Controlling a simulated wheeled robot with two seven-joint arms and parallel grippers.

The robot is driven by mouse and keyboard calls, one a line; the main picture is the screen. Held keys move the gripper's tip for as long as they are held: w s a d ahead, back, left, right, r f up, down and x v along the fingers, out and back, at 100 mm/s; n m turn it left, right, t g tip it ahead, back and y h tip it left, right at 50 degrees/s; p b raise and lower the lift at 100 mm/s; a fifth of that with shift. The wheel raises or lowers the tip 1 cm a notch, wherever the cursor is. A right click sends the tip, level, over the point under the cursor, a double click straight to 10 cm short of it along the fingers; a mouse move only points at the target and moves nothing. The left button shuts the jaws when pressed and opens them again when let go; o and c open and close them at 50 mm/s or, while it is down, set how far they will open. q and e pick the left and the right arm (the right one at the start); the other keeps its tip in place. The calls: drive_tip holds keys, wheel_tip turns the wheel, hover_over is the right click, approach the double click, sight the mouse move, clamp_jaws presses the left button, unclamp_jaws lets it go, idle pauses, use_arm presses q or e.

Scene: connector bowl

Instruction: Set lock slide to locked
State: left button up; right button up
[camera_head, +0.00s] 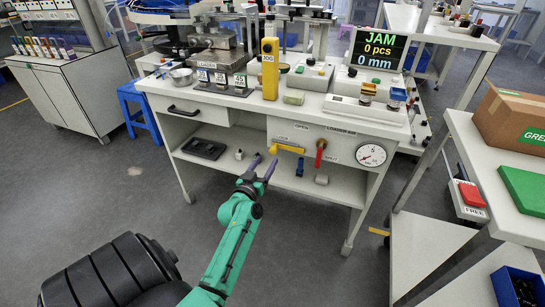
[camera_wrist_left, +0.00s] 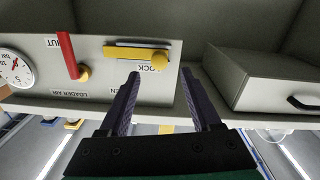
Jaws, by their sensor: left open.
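The lock slide (camera_head: 287,149) is a yellow bar with a round knob on the front panel of the white bench. In the left wrist view, which shows the panel upside down, the lock slide (camera_wrist_left: 158,58) has its knob at the right end of a grey rail, close to the LOCK label (camera_wrist_left: 152,70). My left gripper (camera_head: 265,163) points at the panel from just below and left of the slide. In the wrist view its two dark fingers (camera_wrist_left: 160,74) are apart with nothing between them, and the knob lies beyond their tips. I cannot see contact.
A red lever (camera_head: 320,152) and a round gauge (camera_head: 371,154) are right of the slide. A drawer (camera_head: 187,110) is on the left. The lower shelf (camera_head: 230,165) holds a black tray and small parts. A screen (camera_head: 379,49) reads JAM.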

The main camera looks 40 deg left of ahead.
sight(272, 152)
use_arm(q)
drive_tip(key=x, duration=0.5)
drive_tip(key=shift+w+a+f+b, duration=0.1)
drive_tip(key=shift+w+f+b, duration=0.1)
drive_tip(key=shift+b, duration=0.15)
drive_tip(key=shift+w+a+r, duration=0.1)
drive_tip(key=shift+w, duration=0.15)
clamp_jaws()
use_arm(e)
drive_tip(key=shift+w+a+r, duration=0.2)
drive_tip(key=shift+w+r, duration=0.35)
drive_tip(key=shift+w, duration=0.15)
